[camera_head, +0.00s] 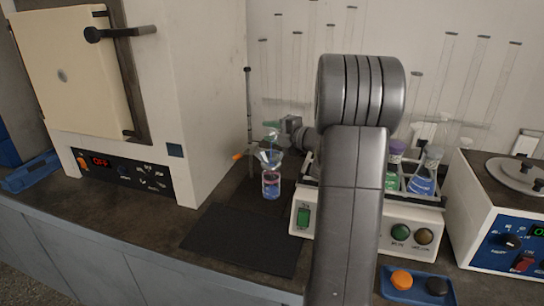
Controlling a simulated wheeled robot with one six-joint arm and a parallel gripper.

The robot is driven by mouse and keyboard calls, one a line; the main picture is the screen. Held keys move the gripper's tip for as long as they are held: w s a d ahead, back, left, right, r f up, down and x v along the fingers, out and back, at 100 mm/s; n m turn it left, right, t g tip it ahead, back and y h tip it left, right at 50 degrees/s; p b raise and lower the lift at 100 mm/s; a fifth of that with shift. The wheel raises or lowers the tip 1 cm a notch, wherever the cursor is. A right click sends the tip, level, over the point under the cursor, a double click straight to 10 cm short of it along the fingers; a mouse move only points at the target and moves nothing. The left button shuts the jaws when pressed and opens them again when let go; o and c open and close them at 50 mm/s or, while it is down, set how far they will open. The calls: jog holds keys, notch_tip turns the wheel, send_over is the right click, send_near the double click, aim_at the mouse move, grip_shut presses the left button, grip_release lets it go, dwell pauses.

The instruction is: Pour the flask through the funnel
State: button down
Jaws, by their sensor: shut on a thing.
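A clear funnel (268,157) sits above a small clear vessel (271,185) with pink and bluish bands, left of the shaker. My gripper (277,128) is just above the funnel, shut on a small clear flask (271,137) that looks tilted, with a blue-green tint. The flask's mouth seems to be over or at the funnel; whether liquid is flowing is too small to tell. My arm hides part of the scene to the right of the gripper.
A stand rod (248,100) and orange clamp knob (237,156) are beside the funnel. A white shaker (303,217) holds flasks with green and blue liquid (421,183). A furnace (190,100) stands left, a hotplate (480,225) right. A dark mat (240,240) lies bare in front.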

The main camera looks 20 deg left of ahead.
jog(key=shift+s+r+n+b, duration=0.15)
jog(key=shift+n+b, duration=0.45)
jog(key=shift+b, duration=0.65)
dwell(0.9)
jog(key=shift+r+p, duration=0.2)
jog(key=shift+p, duration=0.45)
jog(key=shift+r+m+p, duration=0.15)
jog(key=shift+m+p, duration=0.45)
jog(key=shift+p, duration=0.55)
jog(key=shift+w+m+p, duration=0.25)
jog(key=shift+m+p, duration=0.15)
jog(key=shift+p, duration=0.4)
jog(key=shift+f, duration=0.6)
jog(key=shift+g, duration=0.3)
jog(key=shift+m+p, duration=0.5)
jog(key=shift+p, duration=0.45)
